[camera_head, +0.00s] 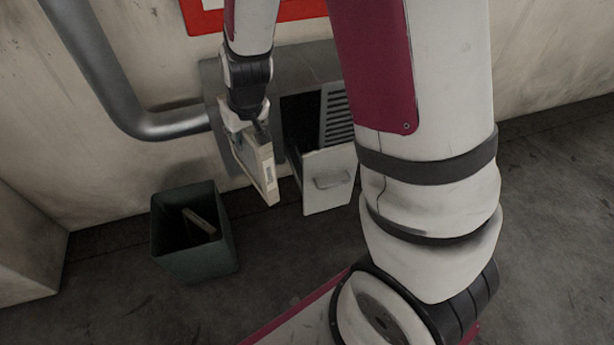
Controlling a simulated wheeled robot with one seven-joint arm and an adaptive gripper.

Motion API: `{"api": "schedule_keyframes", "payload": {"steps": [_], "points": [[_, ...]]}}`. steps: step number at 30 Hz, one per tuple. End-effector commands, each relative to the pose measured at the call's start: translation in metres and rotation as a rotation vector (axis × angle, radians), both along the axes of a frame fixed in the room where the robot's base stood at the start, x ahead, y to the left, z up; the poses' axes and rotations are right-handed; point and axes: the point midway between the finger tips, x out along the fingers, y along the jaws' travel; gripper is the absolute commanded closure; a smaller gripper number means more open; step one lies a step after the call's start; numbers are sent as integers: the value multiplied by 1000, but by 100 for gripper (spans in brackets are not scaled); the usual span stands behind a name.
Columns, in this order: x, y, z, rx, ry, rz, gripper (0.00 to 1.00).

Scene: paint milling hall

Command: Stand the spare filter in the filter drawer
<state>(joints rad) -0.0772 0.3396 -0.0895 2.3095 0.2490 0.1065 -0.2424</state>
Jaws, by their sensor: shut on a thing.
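My gripper (250,132) points down and is shut on the filter (258,170), a thin pale panel with a light frame and a small label on its edge. The filter hangs upright, slightly tilted, in the air left of the filter drawer (327,181). The drawer is pulled out of a grey cabinet and has a light front with a bar handle. Its dark inside shows only in part, and my arm hides its right side. The fingertips are small and partly hidden by the filter.
A dark green bin (192,262) stands on the floor at the left, with a flat panel (200,222) leaning inside. A thick grey pipe (110,85) runs down the wall and into the cabinet (300,62). A red-framed sign (290,10) hangs above. The floor in front is clear.

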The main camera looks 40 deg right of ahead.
Motion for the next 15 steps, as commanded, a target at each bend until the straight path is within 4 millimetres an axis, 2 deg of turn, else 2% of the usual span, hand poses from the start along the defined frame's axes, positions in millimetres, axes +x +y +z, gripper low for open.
{"api": "schedule_keyframes", "payload": {"steps": [1,6,11,14,15], "points": [[11,-1,-21,0,-1,-2,100],[28,-6,-51,2,-3,-10,100],[45,-19,-68,3,-5,-27,100],[59,-36,-72,7,-7,-51,100],[68,-48,-69,7,-10,-67,100]]}}
